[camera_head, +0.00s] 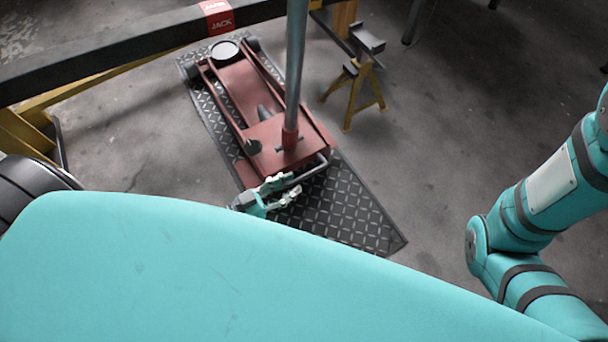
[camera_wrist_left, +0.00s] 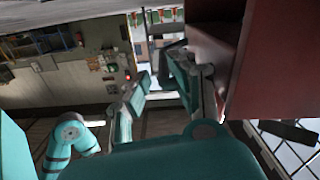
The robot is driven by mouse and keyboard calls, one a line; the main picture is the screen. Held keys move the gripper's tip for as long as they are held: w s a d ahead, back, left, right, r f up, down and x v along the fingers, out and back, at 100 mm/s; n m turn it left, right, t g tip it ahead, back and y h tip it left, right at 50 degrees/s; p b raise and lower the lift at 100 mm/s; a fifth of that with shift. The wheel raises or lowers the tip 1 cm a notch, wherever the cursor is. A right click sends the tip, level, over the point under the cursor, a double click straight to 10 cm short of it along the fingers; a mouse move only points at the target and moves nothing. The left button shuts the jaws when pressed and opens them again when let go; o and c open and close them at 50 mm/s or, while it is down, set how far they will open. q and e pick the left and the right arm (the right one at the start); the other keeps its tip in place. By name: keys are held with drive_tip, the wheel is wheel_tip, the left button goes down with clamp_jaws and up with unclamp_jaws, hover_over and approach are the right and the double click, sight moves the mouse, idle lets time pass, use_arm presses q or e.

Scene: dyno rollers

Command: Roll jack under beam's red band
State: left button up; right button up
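The red floor jack (camera_head: 238,93) stands on a dark tread-plate mat (camera_head: 345,215), its round saddle (camera_head: 225,50) at the far end and its grey handle pole upright. The beam (camera_head: 100,62) crosses the upper left and carries a red band (camera_head: 217,16) marked JACK. In the picture the saddle lies just below the band, on the near side. My left gripper (camera_head: 280,188) is at the jack's near end, beside a dark bar (camera_head: 308,174). In the left wrist view its fingers (camera_wrist_left: 160,85) are apart, close to the jack's red side (camera_wrist_left: 245,75). My right gripper is out of view.
A yellow jack stand (camera_head: 354,92) stands right of the mat. Yellow frame parts (camera_head: 25,130) support the beam at the left. My right arm shows at the right edge, and a large teal part of me hides the foreground.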

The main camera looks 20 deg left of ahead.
use_arm(q)
drive_tip(key=v, duration=0.7)
drive_tip(key=shift+w+a+r, duration=0.1)
drive_tip(key=shift+r, duration=0.05)
